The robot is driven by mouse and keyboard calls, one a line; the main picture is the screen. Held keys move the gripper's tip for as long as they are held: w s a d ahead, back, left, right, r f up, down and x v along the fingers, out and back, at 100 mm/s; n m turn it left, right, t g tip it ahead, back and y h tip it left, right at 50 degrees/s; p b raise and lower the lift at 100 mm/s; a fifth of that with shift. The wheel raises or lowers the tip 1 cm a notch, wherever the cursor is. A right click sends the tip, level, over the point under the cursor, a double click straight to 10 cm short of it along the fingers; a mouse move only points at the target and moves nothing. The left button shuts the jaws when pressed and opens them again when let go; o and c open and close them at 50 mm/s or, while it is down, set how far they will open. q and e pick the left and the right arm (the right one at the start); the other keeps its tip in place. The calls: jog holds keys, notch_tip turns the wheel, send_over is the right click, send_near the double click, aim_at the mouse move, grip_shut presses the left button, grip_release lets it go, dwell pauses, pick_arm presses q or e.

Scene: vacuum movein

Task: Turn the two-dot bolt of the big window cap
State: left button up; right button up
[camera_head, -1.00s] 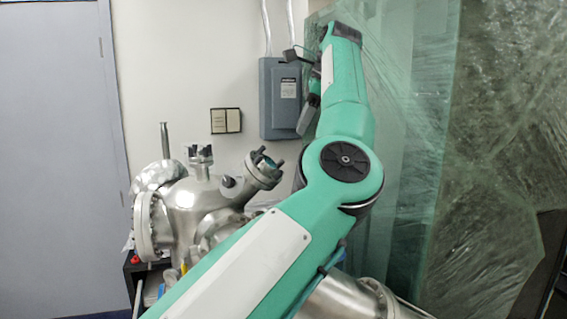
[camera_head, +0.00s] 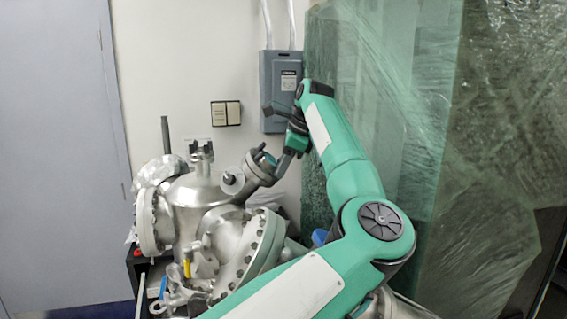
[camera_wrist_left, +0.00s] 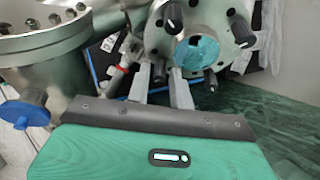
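The big window cap (camera_head: 258,166) is on an angled port of the steel vacuum chamber. In the left wrist view it is a round steel flange with a teal window (camera_wrist_left: 197,52) and several dark bolts around it, such as a bolt (camera_wrist_left: 172,17) at the top and another (camera_wrist_left: 210,80) below. I cannot read dot marks on them. My left gripper (camera_head: 283,168) is beside the cap's right edge. In the left wrist view its fingers (camera_wrist_left: 160,75) are apart, pointing at the flange's lower left edge, with a dark bolt (camera_wrist_left: 158,70) around their tips; contact is unclear.
The steel chamber (camera_head: 192,205) has a large bolted flange (camera_head: 250,255) in front and a smaller port (camera_head: 201,155) on top. A grey electrical box (camera_head: 278,85) hangs on the wall behind. Plastic-wrapped green panels (camera_head: 440,130) stand to the right.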

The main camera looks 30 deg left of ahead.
pick_arm(q)
jog(key=shift+d, duration=0.1)
jog(key=shift+c, duration=0.4)
jog(key=c, duration=0.3)
grip_shut()
pick_arm(e)
jog(key=shift+d, duration=0.55)
